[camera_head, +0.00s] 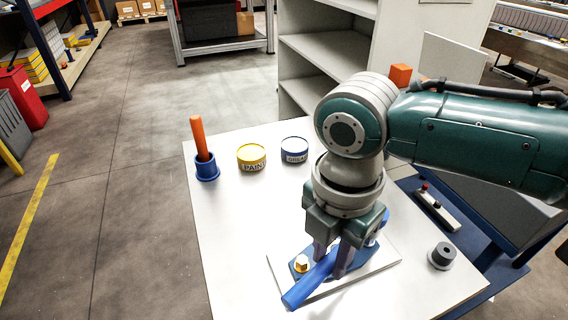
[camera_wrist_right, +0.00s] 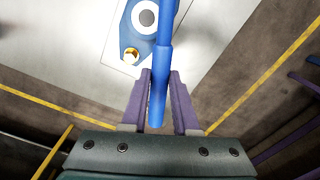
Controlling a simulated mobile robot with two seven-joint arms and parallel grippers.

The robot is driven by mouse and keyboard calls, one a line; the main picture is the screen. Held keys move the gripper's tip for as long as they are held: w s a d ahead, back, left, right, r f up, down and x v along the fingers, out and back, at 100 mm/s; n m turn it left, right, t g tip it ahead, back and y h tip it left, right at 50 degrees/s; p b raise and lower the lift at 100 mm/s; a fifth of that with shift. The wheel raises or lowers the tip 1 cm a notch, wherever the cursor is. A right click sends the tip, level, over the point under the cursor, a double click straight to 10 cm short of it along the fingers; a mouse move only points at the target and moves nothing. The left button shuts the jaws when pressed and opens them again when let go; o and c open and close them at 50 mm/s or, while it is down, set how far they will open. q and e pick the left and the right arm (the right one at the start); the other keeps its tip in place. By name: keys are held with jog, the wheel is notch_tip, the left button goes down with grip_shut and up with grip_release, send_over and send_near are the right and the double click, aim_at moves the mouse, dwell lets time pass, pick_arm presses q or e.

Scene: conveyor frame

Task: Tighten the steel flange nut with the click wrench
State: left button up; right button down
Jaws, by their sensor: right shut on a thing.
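A blue click wrench (camera_head: 305,287) is between the fingers of my right gripper (camera_head: 331,265), which is shut on its handle. In the right wrist view the wrench (camera_wrist_right: 163,60) runs from between the fingers of my gripper (camera_wrist_right: 157,100) up past the top edge. It lies over a blue flange (camera_head: 318,274) on a pale plate. A brass-coloured nut (camera_head: 301,263) sits on the flange's near-left corner and shows in the wrist view (camera_wrist_right: 130,54). A small silvery part (camera_head: 371,240), perhaps the steel nut, is beside the wrench's far end. The contact there is unclear.
On the white table (camera_head: 225,240) stand a blue cup (camera_head: 207,170) with an orange rod (camera_head: 198,138), a yellow paint tin (camera_head: 252,158), a blue tin (camera_head: 295,150) and a grey round part (camera_head: 441,256). The table's left side is clear.

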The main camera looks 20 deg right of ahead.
jog(key=shift+f, duration=0.15)
jog(key=shift+f+b, duration=0.9)
jog(key=shift+f, duration=0.1)
